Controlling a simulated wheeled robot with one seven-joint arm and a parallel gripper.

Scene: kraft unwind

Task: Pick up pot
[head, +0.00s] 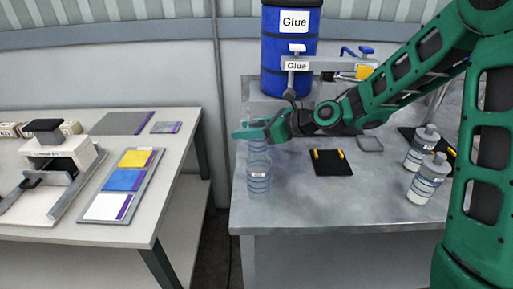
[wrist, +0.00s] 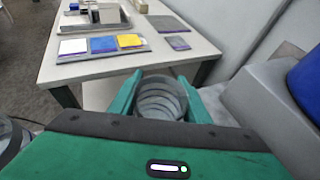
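Two clear, ribbed pots stand near the left end of the grey metal table. The front pot (head: 258,177) stands upright and apart from my gripper. The rear pot (head: 257,147) is partly hidden behind the front pot and below my gripper (head: 252,130). In the wrist view a ribbed round pot (wrist: 160,102) lies between the two green fingers of my gripper (wrist: 157,76). The fingers are spread to about the pot's width, and I cannot tell whether they press on it. Part of another clear pot (wrist: 8,140) shows at the left edge.
A blue glue drum (head: 288,55) with a tap stands behind my gripper. A black pad (head: 331,170) and two white-filled bottles (head: 426,180) are on the metal table (head: 330,215). A white table (head: 140,222) stands left across a gap.

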